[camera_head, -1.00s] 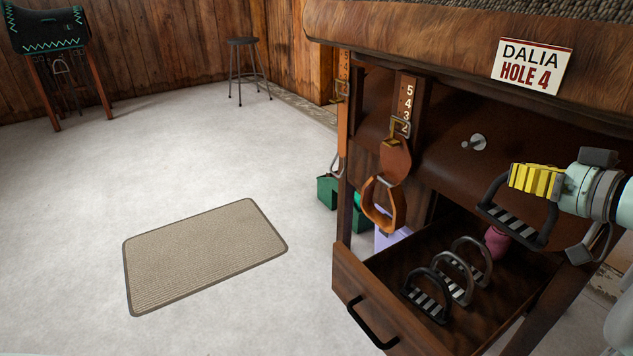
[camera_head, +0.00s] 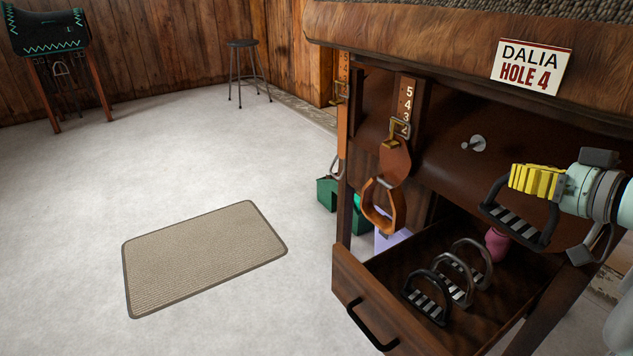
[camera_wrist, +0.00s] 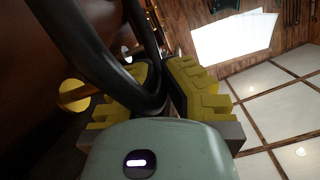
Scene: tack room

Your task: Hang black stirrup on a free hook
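My gripper (camera_head: 535,181), with yellow ridged fingers, is shut on a black stirrup (camera_head: 545,236) with a striped tread. It holds the stirrup in the air in front of the brown leather panel, above the open drawer. In the wrist view the black stirrup's curved bar (camera_wrist: 100,75) passes between the yellow fingers (camera_wrist: 160,90). A bare metal peg (camera_head: 478,142) sticks out of the panel, left of and above the held stirrup, apart from it. A brown stirrup (camera_head: 370,207) hangs from a leather strap with numbers on it.
An open wooden drawer (camera_head: 360,293) below holds a black stirrup (camera_head: 425,303), two grey stirrups (camera_head: 468,285) and a pink object (camera_head: 497,243). A sign (camera_head: 531,66) reads "DALIA HOLE 4". A mat (camera_head: 205,257) lies on open floor; a stool (camera_head: 243,43) stands behind.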

